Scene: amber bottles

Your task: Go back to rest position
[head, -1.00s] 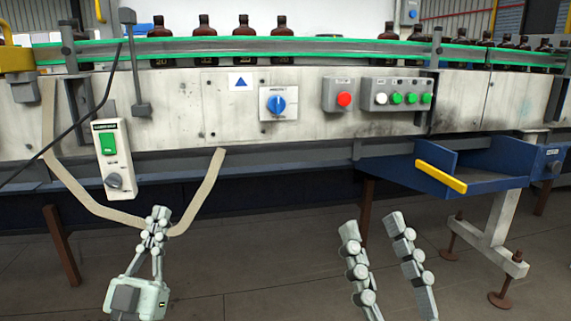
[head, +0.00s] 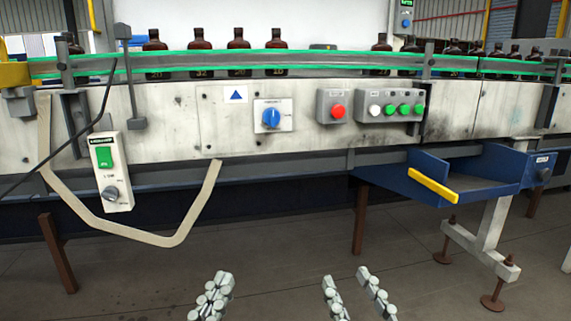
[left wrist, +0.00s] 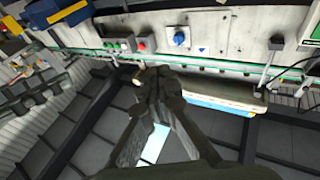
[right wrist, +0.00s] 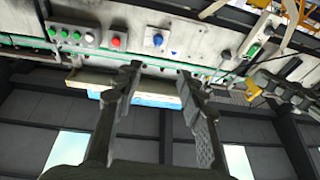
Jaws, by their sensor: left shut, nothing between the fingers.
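My left gripper (head: 212,294) is low in the head view, in front of the conveyor and well apart from it. Its fingers are together with nothing between them; they also show in the left wrist view (left wrist: 157,85). My right gripper (head: 349,292) is to its right at the bottom edge of the head view. Its two fingers stand apart and empty, as the right wrist view (right wrist: 160,70) shows too. Only the finger parts of both grippers show in the head view; the rest is below the frame.
The conveyor (head: 150,140) carries several amber bottles (head: 239,52). Its front has a blue rotary switch (head: 271,117), a red button (head: 338,111) and a hanging green-switch box (head: 110,171). A blue tray (head: 480,178) with a yellow edge juts out at right. Open floor lies in front.

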